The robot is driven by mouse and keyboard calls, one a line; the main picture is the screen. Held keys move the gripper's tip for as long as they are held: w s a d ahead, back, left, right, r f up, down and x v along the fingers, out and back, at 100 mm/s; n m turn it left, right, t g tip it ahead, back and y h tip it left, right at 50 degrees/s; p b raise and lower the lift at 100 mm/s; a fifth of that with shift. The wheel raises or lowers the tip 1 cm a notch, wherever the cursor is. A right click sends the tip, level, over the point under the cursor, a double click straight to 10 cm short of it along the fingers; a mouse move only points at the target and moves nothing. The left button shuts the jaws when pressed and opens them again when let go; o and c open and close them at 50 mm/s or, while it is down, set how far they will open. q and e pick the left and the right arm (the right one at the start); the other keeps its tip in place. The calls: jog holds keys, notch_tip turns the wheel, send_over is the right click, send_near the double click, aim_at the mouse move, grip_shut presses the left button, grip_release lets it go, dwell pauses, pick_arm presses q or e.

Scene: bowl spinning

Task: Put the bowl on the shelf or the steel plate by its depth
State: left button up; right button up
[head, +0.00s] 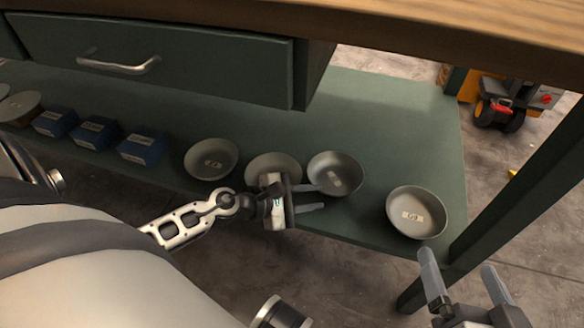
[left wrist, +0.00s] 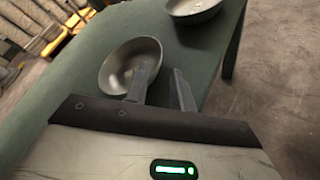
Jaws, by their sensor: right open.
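Several grey bowls stand on a green board under the worktop. One bowl (head: 337,168) with a small label inside is beside my left gripper (head: 320,197); it also shows in the left wrist view (left wrist: 118,62). My left gripper is open, one finger overlapping this bowl's near edge and the other outside it; contact cannot be told. Another bowl (head: 272,165) is partly hidden behind my left gripper. A further bowl (head: 211,153) is to its left. A labelled bowl (head: 417,206) sits near the board's right end. My right gripper (head: 460,262) is open and empty, below and right of that bowl.
Blue labelled blocks (head: 143,149) line the board's front edge at left, with more dishes (head: 18,106) beyond. A green drawer (head: 180,60) and wooden worktop (head: 440,30) overhang the board. A green table leg (head: 520,170) stands at right. The board behind the bowls is clear.

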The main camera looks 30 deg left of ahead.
pick_arm(q)
jog(key=v, duration=0.4)
jog(key=shift+s+a, duration=0.1)
jog(key=shift+s, duration=0.1)
jog(key=shift+s+a+r, duration=0.2)
jog(key=shift+s+a, duration=0.05)
jog(key=shift+s, duration=0.1)
